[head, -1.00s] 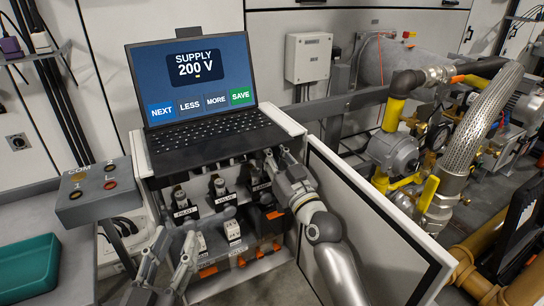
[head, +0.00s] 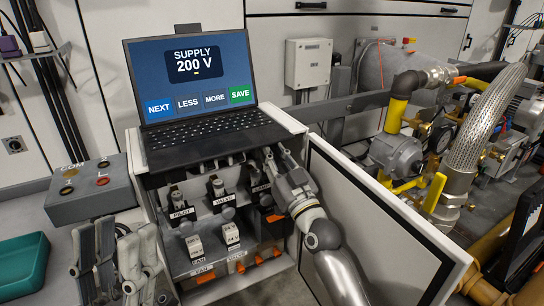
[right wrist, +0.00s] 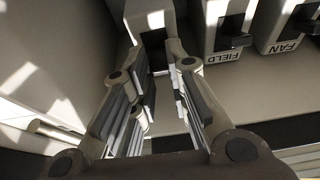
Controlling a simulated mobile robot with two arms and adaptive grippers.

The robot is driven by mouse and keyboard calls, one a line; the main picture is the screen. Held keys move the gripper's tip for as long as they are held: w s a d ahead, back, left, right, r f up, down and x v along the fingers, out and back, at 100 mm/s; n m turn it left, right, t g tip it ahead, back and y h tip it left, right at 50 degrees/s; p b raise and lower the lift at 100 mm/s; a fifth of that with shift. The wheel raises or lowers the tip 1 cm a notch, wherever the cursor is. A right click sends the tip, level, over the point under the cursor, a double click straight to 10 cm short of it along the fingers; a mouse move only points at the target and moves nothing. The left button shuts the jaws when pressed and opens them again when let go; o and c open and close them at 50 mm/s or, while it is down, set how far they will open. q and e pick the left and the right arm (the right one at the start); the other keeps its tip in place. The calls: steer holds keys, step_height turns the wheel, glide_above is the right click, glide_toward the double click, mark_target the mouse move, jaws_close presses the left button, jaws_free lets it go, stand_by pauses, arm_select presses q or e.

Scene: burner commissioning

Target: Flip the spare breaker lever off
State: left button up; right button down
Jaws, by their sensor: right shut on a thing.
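My right gripper (head: 275,155) reaches under the laptop's front edge to the top right of the open cabinet. In the right wrist view its fingertips (right wrist: 166,48) are closed on a dark lever (right wrist: 158,60) on a pale breaker (right wrist: 150,18), the one left of the breaker marked FIELD. Its own label is hidden, but its place fits the spare breaker. I cannot tell which way the lever is set. My left gripper (head: 116,238) is open and empty, fingers up, in front of the cabinet's left side.
FIELD (right wrist: 235,30) and FAN (right wrist: 300,22) breakers stand close beside the held one. The laptop (head: 205,130) sits on the cabinet above. The open cabinet door (head: 375,215) is close to my right arm. A grey button box (head: 90,192) stands near my left gripper.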

steer(key=shift+r, duration=0.15)
steer(key=c, duration=1.4)
jaws_free()
steer(key=v, duration=1.2)
